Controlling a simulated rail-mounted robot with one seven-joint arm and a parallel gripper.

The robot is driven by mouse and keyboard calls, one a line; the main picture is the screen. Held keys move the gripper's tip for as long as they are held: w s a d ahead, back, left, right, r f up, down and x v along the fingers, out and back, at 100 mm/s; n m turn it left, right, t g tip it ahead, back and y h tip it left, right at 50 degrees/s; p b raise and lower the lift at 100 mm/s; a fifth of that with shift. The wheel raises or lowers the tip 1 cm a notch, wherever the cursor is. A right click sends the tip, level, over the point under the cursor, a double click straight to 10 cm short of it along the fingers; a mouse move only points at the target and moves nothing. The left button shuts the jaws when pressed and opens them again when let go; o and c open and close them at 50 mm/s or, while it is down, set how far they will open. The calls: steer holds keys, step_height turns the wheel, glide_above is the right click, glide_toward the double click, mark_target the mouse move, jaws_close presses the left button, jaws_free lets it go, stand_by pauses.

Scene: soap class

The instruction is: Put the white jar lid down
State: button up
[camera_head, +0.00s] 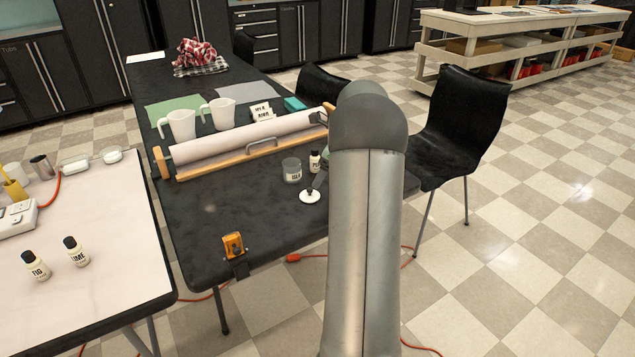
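The white jar lid (310,197) is a small round disc at the dark table's near right part, left of my arm. It appears to lie flat on or just above the tabletop; I cannot tell which. A dark slim piece, seemingly the tip of my gripper (318,181), meets the lid from the upper right. The rest of my gripper is hidden behind my grey arm, so its opening and grip do not show. A clear labelled jar (292,170) stands just behind and left of the lid. A small dark-capped bottle (314,161) stands behind it.
The dark table (200,215) is clear left of the lid. A wooden-framed paper roll (245,138) lies behind the jar, with white jugs (181,125) beyond. An orange device (234,245) sits at the near edge. A black chair (460,125) stands to the right.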

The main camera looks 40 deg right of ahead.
steer(key=s+a+r+n+g, duration=0.1)
steer(key=s+a+r+n, duration=0.15)
steer(key=a+n, duration=0.45)
steer(key=s+a+r+n+g, duration=0.1)
steer(key=s+a+n, duration=0.25)
steer(key=a, duration=0.65)
steer(key=s+a+r+n+g, duration=0.1)
steer(key=s+a+r+n, duration=0.15)
steer(key=a+n, duration=0.45)
steer(key=s+a+f+n+h, duration=0.1)
steer(key=s+a+f+n, duration=0.2)
steer(key=s+a+n, duration=0.3)
steer(key=s+a+f+n+g+h, duration=0.1)
steer(key=s+a+f+n, duration=0.2)
steer(key=s, duration=0.9)
steer(key=a+n, duration=0.3)
steer(key=a, duration=0.1)
steer(key=shift+s, duration=0.3)
